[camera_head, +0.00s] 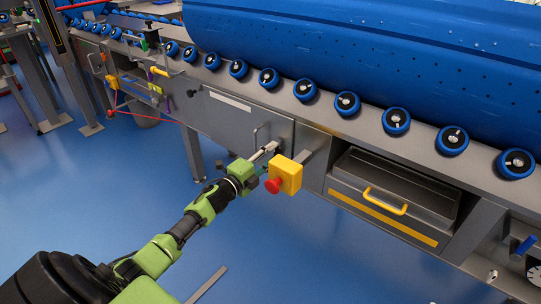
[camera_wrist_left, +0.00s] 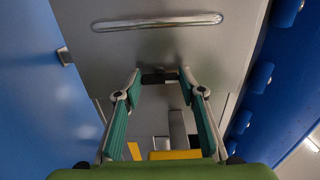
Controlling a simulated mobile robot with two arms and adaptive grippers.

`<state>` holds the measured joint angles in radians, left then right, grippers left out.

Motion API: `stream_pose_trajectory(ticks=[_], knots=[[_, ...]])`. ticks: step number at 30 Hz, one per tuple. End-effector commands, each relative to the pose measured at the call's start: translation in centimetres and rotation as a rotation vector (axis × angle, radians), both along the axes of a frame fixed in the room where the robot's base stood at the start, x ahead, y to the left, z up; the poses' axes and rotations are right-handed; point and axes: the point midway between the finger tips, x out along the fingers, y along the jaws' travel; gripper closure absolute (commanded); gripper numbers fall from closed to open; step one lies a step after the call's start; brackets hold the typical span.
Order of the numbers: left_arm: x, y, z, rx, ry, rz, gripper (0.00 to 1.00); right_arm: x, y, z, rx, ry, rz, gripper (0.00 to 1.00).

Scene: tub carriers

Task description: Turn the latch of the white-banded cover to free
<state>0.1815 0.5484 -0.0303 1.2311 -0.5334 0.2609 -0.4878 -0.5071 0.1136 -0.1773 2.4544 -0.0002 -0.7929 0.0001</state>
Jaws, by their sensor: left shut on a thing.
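The grey cover (camera_head: 222,119) with a white band (camera_head: 230,101) is set in the side of the conveyor frame. My left gripper (camera_head: 272,148) reaches the cover's lower right part. In the wrist view its teal-padded fingers (camera_wrist_left: 160,80) close at their tips on a small dark latch (camera_wrist_left: 158,78). The fingers hide most of the latch in the head view, and I cannot tell its angle. My right gripper is not in view.
A yellow box with a red button (camera_head: 284,176) sticks out just right of my left gripper. A drawer with a yellow handle (camera_head: 385,200) is further right. Blue rollers (camera_head: 347,104) line the frame above. The blue floor (camera_head: 90,190) is open at left.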

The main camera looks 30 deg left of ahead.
Motion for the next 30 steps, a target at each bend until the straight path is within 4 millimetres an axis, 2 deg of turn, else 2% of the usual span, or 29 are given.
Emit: stream_pose_trajectory(ticks=[1,2,3,13,17,30], knots=[[0.0,0.1,0.0,-0.004,0.001,0.002,0.85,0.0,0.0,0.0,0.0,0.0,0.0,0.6],[0.0,0.1,0.0,-0.004,0.001,0.002,0.61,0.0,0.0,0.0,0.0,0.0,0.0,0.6],[0.0,0.1,0.0,-0.004,0.001,0.002,0.56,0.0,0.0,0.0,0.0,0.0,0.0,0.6],[-0.1,0.0,0.0,-0.001,0.001,0.001,0.56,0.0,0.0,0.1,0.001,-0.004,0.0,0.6],[-0.9,0.1,-0.1,-0.001,0.002,0.001,0.56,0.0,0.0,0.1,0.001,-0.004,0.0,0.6],[-8.6,0.7,-0.2,-0.002,0.004,0.001,0.56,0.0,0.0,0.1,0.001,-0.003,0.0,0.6]])
